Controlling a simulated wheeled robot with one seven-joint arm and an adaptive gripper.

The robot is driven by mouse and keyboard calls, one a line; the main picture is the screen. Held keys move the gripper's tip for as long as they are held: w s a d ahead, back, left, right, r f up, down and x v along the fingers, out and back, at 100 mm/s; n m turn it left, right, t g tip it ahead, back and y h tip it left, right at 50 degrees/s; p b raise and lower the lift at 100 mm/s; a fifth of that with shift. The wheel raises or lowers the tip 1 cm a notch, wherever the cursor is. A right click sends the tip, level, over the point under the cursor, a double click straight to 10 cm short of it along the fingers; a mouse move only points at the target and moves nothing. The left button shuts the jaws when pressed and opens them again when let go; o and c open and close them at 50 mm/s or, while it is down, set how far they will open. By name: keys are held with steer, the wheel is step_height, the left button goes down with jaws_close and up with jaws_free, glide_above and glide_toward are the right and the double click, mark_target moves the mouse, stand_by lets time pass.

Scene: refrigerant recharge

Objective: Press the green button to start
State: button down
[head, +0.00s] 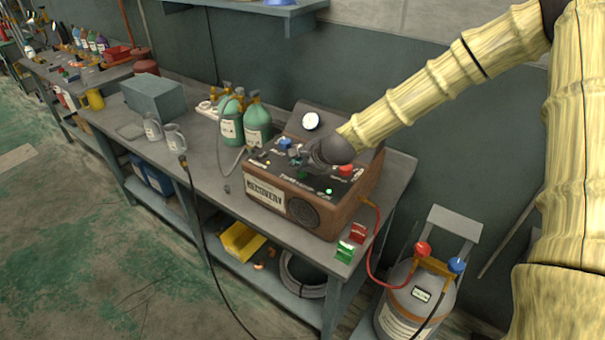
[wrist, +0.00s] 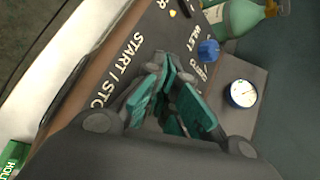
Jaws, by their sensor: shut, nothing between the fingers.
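The brown recovery machine (head: 330,220) stands on the workbench with a dark sloped control panel on top. My gripper (head: 298,160) is over this panel, pointing down at it, with its fingers shut and empty. In the wrist view the teal finger pads of my gripper (wrist: 168,78) are close to the panel, beside the white START / STOP lettering (wrist: 125,68). A small green spot (head: 303,174), perhaps the green button, shows just under the fingers in the head view. In the wrist view the fingers hide the button's place, and I cannot tell whether they touch it.
A red knob (head: 346,170) and a blue knob (head: 285,143) sit on the panel, with a round gauge (head: 311,121) behind. Green bottles (head: 257,125) stand to the left. A grey tank (head: 412,300) stands at right.

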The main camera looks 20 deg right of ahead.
mark_target(300, 176)
step_height(300, 176, up, 6)
steer(key=p, duration=0.4)
stand_by(0.3)
